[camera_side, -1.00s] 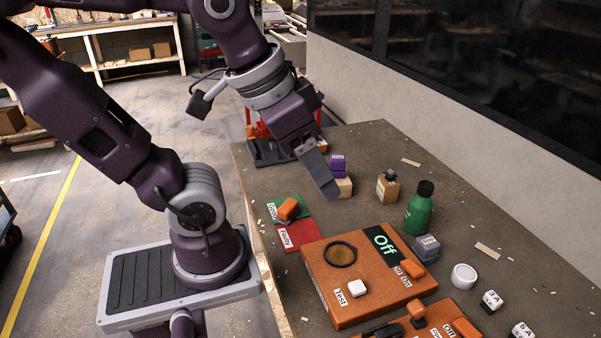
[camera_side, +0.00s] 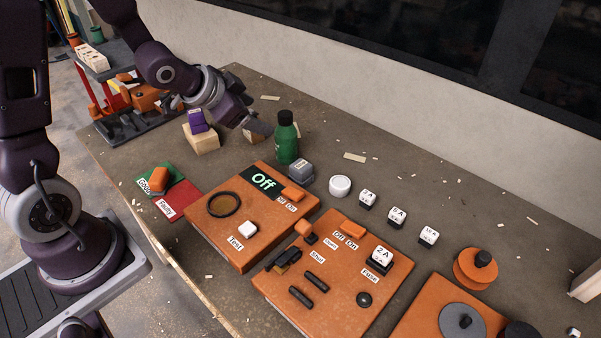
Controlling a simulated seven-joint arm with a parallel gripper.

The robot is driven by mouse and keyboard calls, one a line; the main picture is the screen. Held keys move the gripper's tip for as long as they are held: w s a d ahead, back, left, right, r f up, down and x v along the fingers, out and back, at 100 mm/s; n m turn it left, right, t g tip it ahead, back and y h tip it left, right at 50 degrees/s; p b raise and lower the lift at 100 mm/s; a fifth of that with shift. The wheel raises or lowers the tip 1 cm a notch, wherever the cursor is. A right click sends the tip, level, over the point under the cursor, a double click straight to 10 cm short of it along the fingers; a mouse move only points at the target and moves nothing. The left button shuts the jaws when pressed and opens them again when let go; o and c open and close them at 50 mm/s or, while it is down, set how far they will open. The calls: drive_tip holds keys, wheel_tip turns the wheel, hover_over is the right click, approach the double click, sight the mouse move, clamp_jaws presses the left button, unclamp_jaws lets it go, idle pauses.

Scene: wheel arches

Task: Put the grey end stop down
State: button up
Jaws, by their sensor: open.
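My gripper (camera_side: 262,129) is at the upper middle of the side view, low over the table, just left of the green bottle (camera_side: 286,138). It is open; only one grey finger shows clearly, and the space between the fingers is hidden. I cannot identify the grey end stop with certainty. A small grey block (camera_side: 301,173) with a pale label stands on the table behind the orange test box, right of the bottle and apart from my gripper. A small wooden block (camera_side: 251,137) is partly hidden behind my gripper.
A purple block (camera_side: 197,121) sits on a pale wooden block (camera_side: 203,141). The orange test box (camera_side: 238,244) reads "Off". A white cap (camera_side: 340,186) and several fuses stand right. The back right table is fairly clear.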

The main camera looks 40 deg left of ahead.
sight(298, 166)
drive_tip(key=f+h, duration=0.1)
drive_tip(key=f, duration=0.2)
drive_tip(key=w+d+f+h, duration=0.1)
drive_tip(key=f, duration=0.2)
drive_tip(key=f+m+t+h, duration=0.1)
drive_tip(key=f, duration=0.2)
drive_tip(key=shift+w+d+f, duration=0.2)
drive_tip(key=shift+w+d, duration=0.05)
drive_tip(key=f, duration=0.1)
drive_tip(key=s+d+f+t+h, duration=0.1)
drive_tip(key=d+f+h, duration=0.1)
drive_tip(key=shift+s+f+t, duration=0.25)
drive_tip(key=shift+s+t, duration=0.05)
drive_tip(key=shift+s, duration=0.05)
drive_tip(key=shift+s+d+f+n+t+h, duration=0.2)
drive_tip(key=shift+s+d+n+t+h, duration=0.1)
drive_tip(key=shift+t+h, duration=0.1)
drive_tip(key=x, duration=0.7)
drive_tip(key=shift+w+a+r, duration=0.25)
drive_tip(key=shift+a+r, duration=0.15)
clamp_jaws()
